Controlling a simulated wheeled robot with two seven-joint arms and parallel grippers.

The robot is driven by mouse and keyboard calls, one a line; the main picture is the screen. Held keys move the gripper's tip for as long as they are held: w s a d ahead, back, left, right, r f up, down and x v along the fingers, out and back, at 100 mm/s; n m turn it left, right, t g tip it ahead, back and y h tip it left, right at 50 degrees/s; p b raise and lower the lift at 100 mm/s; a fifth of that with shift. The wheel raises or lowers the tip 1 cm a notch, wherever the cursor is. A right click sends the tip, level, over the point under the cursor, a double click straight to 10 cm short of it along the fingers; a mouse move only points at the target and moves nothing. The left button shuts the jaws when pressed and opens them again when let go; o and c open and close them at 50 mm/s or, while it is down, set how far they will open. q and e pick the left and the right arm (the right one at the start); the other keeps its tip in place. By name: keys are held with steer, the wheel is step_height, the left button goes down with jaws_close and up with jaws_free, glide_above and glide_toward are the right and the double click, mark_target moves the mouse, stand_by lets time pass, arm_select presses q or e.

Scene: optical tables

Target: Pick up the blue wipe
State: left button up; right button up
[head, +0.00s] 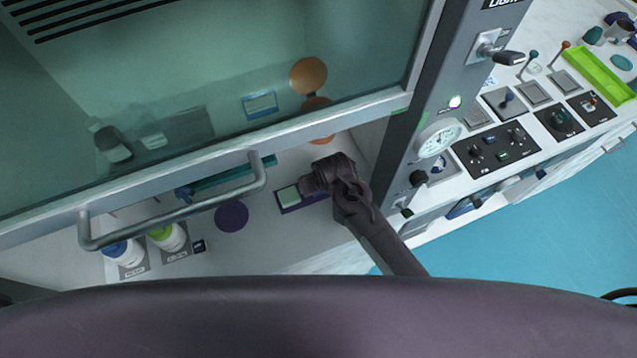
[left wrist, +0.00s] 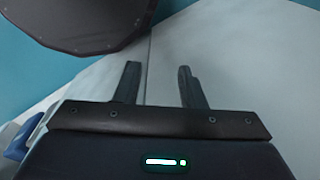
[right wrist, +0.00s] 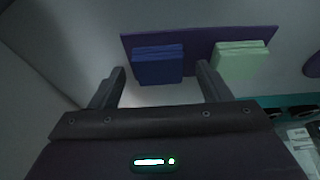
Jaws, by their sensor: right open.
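The blue wipe (right wrist: 158,66) is a folded square stack on a purple mat (right wrist: 199,42), seen in the right wrist view. A pale green wipe stack (right wrist: 240,60) lies to its right on the same mat. In the head view the green stack (head: 289,196) shows, while my right gripper (head: 312,184) hides the blue one. In the right wrist view my right gripper (right wrist: 161,75) is open, its fingers apart on either side of the blue wipe, not visibly touching it. My left gripper (left wrist: 158,68) is open and empty, away from the mat.
A glass sash with a bar handle (head: 180,215) crosses above the work surface, left of my right arm. A purple disc (head: 231,216) and two bottles (head: 168,237) stand left of the mat. A grey post with a gauge (head: 438,138) rises at the right.

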steer(key=c, duration=1.1)
arm_select(q)
steer(key=shift+s+a+f, duration=0.1)
steer(key=shift+s+a, duration=0.05)
steer(key=shift+s, duration=0.75)
arm_select(e)
steer(key=shift+o, duration=0.2)
steer(key=shift+r, duration=0.15)
